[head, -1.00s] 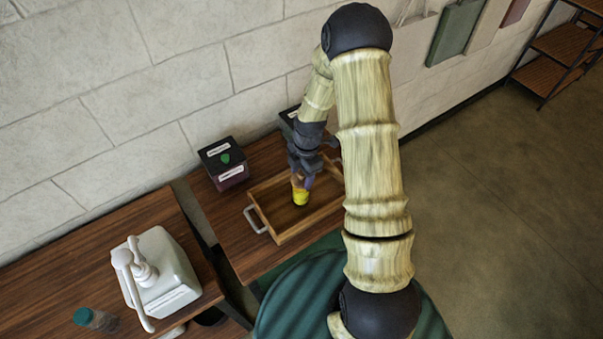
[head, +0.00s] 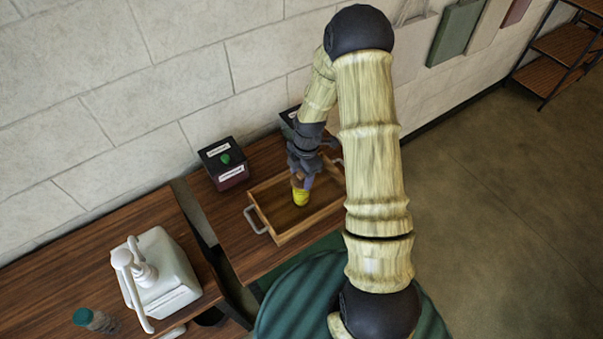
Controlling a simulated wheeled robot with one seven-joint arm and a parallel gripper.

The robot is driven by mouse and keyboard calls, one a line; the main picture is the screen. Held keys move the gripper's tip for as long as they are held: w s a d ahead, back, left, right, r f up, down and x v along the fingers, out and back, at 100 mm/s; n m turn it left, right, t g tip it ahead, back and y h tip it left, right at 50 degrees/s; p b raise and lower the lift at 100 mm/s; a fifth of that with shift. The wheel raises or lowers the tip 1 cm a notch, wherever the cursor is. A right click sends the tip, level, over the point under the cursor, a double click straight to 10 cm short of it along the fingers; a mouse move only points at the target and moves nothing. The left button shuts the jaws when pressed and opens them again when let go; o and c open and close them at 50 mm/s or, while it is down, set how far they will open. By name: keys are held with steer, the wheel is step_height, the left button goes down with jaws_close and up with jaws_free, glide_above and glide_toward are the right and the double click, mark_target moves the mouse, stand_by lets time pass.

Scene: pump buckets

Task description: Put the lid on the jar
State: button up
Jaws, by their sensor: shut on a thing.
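A small yellow object (head: 300,198) is in the wooden tray, right below my gripper (head: 302,183). The fingers point down and are shut on its upper part. At this size I cannot tell whether it is the jar, the lid, or one on top of the other. The fingers and wrist hide its top, and I cannot see whether it touches the tray floor. No other clear jar or loose lid shows in the tray.
The wooden tray (head: 262,221) has raised walls and metal handles. A dark box with a green knob (head: 225,158) stands behind it. A white pump container (head: 165,275) and a teal-capped bottle (head: 95,320) are on the left table. My arm covers the right side.

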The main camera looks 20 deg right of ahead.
steer(key=shift+f, duration=0.1)
stand_by(0.7)
steer(key=o, duration=1.4)
steer(key=shift+o, duration=0.2)
steer(key=shift+r+p, duration=2.7)
steer(key=shift+r, duration=0.85)
steer(key=shift+c, duration=0.4)
jaws_close()
